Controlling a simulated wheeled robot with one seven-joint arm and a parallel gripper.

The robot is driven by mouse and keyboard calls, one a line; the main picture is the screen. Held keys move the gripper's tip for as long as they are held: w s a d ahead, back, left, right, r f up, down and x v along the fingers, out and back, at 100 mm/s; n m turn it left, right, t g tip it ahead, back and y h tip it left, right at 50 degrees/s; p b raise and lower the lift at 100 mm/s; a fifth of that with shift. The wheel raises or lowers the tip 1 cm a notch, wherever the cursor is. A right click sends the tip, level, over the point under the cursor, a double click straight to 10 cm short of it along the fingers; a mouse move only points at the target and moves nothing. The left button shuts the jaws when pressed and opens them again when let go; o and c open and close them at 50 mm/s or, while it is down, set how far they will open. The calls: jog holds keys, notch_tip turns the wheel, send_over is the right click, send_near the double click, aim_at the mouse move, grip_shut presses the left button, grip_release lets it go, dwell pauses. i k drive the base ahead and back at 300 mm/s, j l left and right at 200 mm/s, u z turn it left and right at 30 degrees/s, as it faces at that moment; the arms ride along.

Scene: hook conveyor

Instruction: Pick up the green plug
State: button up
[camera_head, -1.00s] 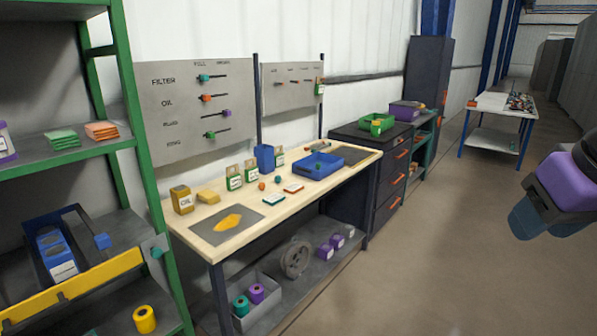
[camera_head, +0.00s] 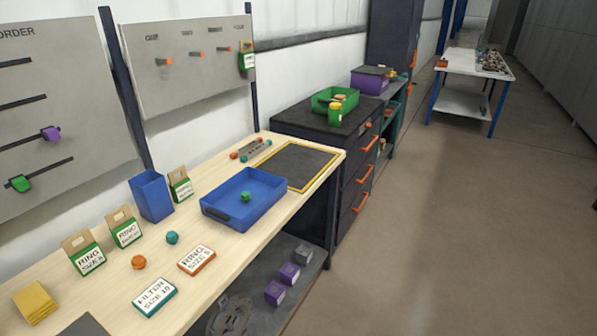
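A small round green piece (camera_head: 246,197), which looks like the green plug, lies inside the blue tray (camera_head: 228,215) on the wooden workbench. Its exact shape is too small to tell. My gripper is not in view.
On the workbench (camera_head: 215,262) stand a blue bin (camera_head: 151,196), green-and-white cards, an orange piece (camera_head: 138,262) and a teal piece (camera_head: 172,238). A dark mat (camera_head: 297,163) lies behind the tray. A drawer cabinet (camera_head: 352,165) adjoins the bench. The floor (camera_head: 450,240) at the right is clear.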

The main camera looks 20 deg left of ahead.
aim_at(245, 196)
jog(key=i+u, duration=0.1)
jog(key=i, duration=0.35)
jog(key=i+l+u, duration=0.1)
jog(key=i, duration=0.3)
jog(key=i+j+u, duration=0.1)
jog(key=u, duration=0.3)
jog(key=i+u, duration=0.55)
jog(key=u, duration=0.25)
jog(key=i+l+u, duration=0.1)
jog(key=u, duration=0.25)
jog(key=i, duration=0.1)
